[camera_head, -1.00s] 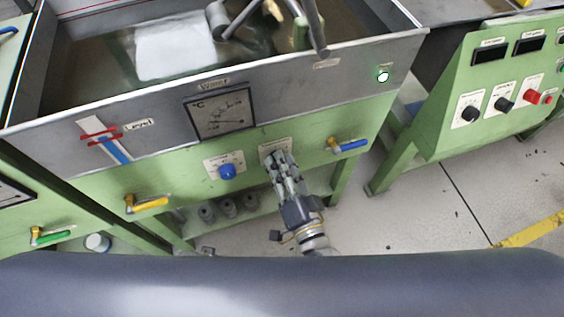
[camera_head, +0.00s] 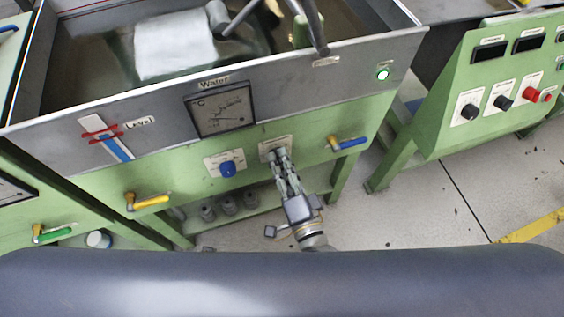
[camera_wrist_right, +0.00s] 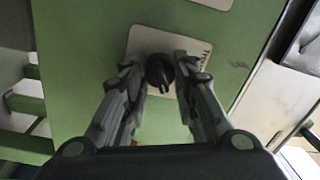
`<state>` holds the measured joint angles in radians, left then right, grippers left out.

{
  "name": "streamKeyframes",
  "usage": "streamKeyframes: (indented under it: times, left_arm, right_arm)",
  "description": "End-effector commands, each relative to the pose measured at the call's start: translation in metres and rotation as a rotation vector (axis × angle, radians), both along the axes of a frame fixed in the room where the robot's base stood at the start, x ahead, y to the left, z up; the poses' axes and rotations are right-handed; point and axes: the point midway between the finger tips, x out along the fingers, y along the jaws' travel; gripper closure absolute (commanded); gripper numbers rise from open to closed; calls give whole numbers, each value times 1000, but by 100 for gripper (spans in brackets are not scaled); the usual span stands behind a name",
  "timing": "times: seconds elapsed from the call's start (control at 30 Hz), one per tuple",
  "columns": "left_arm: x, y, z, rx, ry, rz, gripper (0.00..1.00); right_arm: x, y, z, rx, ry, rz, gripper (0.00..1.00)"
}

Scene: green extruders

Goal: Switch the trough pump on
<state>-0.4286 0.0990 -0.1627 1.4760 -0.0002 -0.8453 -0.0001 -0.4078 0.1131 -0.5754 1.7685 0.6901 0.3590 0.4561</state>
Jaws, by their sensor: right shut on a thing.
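A black rotary knob (camera_wrist_right: 160,72) sits on a pale plate (camera_wrist_right: 143,38) on the green front panel of the trough bench. In the head view the plate (camera_head: 267,146) shows below the gauge, but my fingers hide the knob. My right gripper (camera_head: 279,157) reaches up to the plate. In the right wrist view my right gripper (camera_wrist_right: 157,66) has one finger on each side of the knob, shut on it. The plate's lettering is too small to read. My left gripper is not in view.
A blue knob (camera_head: 228,169) is just left of the gripped knob. A blue-handled valve (camera_head: 348,143) is at right, a yellow-handled one (camera_head: 148,202) at left. The trough (camera_head: 330,60) overhangs the panel. A green console (camera_head: 490,100) stands right, past open floor.

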Motion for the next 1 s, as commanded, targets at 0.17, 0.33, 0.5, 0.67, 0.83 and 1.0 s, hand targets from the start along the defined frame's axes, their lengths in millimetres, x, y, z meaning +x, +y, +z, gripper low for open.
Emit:
streamKeyframes:
  times: [0.17, 0.33, 0.5, 0.67, 0.83, 1.0]
  left_arm:
    - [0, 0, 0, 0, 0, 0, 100]
    - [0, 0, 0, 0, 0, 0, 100]
    - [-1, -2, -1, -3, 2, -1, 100]
    - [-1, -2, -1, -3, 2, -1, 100]
    - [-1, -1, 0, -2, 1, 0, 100]
    - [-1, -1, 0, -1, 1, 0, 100]
  right_arm:
    - [0, 0, 0, 1, 0, -1, 58]
    - [0, 0, 0, 1, 0, 0, 53]
    - [0, 0, 0, 0, 0, 0, 53]
    - [-12, -4, -2, -2, 3, 2, 53]
    - [-43, -15, -4, -2, 6, 2, 53]
    - [-78, -27, -5, -3, 5, 2, 53]
